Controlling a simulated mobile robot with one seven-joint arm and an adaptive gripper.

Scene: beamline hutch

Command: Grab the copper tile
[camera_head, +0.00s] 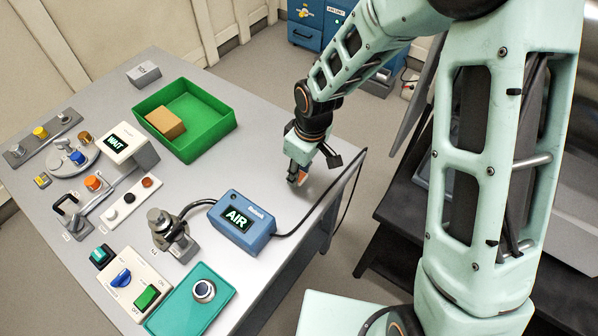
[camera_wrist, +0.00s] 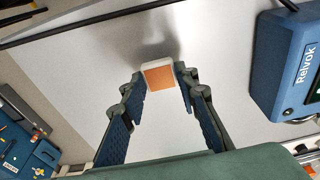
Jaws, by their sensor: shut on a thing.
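The copper tile (camera_wrist: 163,77) shows in the wrist view as a flat orange square with a white edge, between my gripper's fingertips. My gripper (camera_wrist: 163,95) is shut on the tile, with one blue-padded finger at each side of it. In the head view my gripper (camera_head: 297,178) points down at the right edge of the grey table. Only a small orange bit of the tile (camera_head: 302,175) shows there, as the fingers hide most of it. I cannot tell whether the tile still touches the tabletop.
A green tray (camera_head: 228,122) with a tan block (camera_head: 166,122) in it stands left of my gripper on the grey table (camera_head: 105,88). A blue AIR display box (camera_head: 241,222) stands nearer, its cable running along the table's right edge. Knobs and switches crowd the left side.

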